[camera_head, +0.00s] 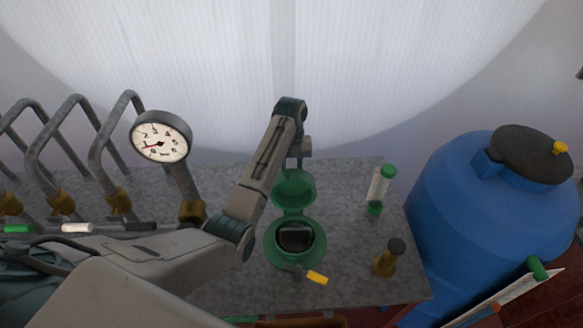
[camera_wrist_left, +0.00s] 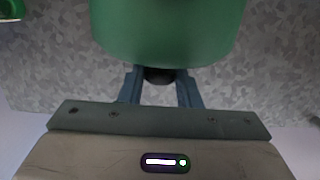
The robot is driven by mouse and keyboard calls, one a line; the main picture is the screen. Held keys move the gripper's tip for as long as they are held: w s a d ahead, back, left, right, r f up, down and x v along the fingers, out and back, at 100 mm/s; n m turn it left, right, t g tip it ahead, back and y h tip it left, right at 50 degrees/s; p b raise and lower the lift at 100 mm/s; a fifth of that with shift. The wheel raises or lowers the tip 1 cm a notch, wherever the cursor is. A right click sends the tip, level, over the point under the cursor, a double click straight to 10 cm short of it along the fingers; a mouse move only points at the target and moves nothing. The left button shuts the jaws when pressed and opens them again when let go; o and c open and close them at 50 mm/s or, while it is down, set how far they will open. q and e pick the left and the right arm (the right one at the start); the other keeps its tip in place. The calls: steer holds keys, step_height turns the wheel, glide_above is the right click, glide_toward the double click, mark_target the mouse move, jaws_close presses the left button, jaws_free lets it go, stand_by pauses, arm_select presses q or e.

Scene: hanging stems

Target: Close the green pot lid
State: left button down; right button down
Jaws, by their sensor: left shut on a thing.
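The green pot (camera_head: 276,258) stands on the grey table with its mouth open and a dark inside. Its green lid (camera_head: 294,189) is hinged at the pot's far side and tipped up, away from the mouth. My left arm reaches past the pot's left to behind the lid. In the left wrist view, the fingers of my left gripper (camera_wrist_left: 161,78) are shut on a small dark knob (camera_wrist_left: 158,76) at the edge of the green lid (camera_wrist_left: 168,38). In the head view the fingertips are mostly hidden behind the lid. My right gripper is not in view.
A white bottle with a green cap (camera_head: 379,185) and a brown bottle with a dark cap (camera_head: 388,257) stand right of the pot. A yellow tag (camera_head: 317,278) is at its front. A pressure gauge (camera_head: 160,139) and pipes stand left; a blue barrel (camera_head: 455,210) stands right.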

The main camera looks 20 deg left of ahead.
mark_target(292, 171)
arm_select(q)
steer(key=shift+s+d+r+t+y, duration=0.3)
steer(key=shift+s+r+t, duration=0.1)
steer(key=shift+s+t, duration=0.2)
steer(key=shift+s+d+r+t+y, duration=0.2)
steer(key=shift+s+d+r+t, duration=0.15)
steer(key=shift+s+t, duration=0.2)
steer(key=shift+s+d+r+t+y, duration=0.2)
steer(key=shift+s+r+t+y, duration=0.05)
steer(key=shift+s+t, duration=0.2)
steer(key=shift+s+d+r+t+y, duration=0.15)
steer(key=shift+s+r+t+y, duration=0.1)
steer(key=shift+s+t, duration=0.15)
